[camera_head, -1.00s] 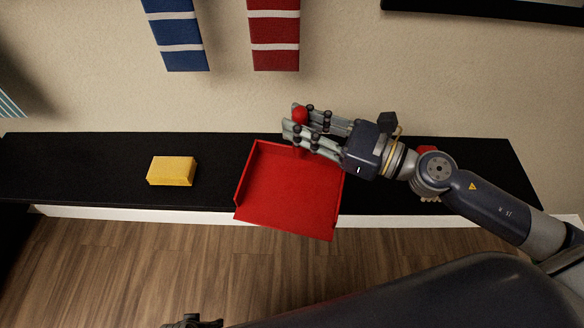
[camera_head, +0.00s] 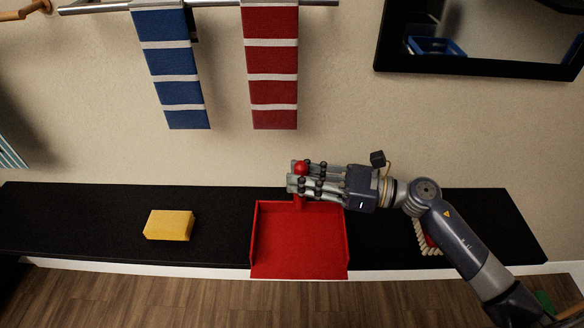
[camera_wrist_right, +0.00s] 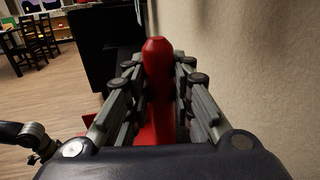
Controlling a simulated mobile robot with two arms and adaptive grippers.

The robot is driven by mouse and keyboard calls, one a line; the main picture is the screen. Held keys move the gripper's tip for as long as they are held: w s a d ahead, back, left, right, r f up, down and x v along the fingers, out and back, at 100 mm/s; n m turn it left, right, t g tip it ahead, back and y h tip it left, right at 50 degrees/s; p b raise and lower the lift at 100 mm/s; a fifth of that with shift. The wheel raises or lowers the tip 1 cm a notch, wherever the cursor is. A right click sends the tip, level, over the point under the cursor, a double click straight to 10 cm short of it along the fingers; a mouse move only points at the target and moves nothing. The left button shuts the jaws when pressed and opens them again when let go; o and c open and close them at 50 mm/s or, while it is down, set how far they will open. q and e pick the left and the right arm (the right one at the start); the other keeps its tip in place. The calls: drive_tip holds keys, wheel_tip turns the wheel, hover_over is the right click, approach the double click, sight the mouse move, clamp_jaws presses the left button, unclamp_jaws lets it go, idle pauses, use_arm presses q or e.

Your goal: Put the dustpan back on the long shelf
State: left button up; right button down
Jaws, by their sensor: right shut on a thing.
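The red dustpan (camera_head: 299,247) is over the front part of the long black shelf (camera_head: 100,215) in the head view, its pan opening toward the front edge. I cannot tell whether it touches the shelf. My right gripper (camera_head: 300,180) is shut on the dustpan's upright handle, whose rounded top shows between the fingers. In the right wrist view the handle (camera_wrist_right: 158,70) stands between the fingers of the right gripper (camera_wrist_right: 158,85), and the pan below is mostly hidden. My left gripper is not in the head view.
A yellow sponge-like block (camera_head: 169,225) lies on the shelf left of the dustpan. A brush with pale bristles (camera_head: 428,240) lies at the right, partly behind my arm. Blue (camera_head: 172,70) and red (camera_head: 271,70) striped towels hang above. The shelf between block and dustpan is clear.

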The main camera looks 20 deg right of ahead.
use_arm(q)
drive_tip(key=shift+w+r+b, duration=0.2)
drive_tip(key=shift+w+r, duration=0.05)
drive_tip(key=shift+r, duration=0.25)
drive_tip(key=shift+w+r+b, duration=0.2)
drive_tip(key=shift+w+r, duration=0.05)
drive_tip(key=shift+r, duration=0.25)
use_arm(e)
drive_tip(key=w+f, duration=0.4)
drive_tip(key=w, duration=0.4)
drive_tip(key=shift+w+f, duration=0.15)
drive_tip(key=shift+w, duration=0.15)
drive_tip(key=c, duration=1.4)
unclamp_jaws()
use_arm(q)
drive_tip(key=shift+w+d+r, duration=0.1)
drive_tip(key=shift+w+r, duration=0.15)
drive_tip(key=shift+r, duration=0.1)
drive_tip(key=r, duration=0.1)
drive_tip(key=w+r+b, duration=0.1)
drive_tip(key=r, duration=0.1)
use_arm(e)
drive_tip(key=v, duration=1.2)
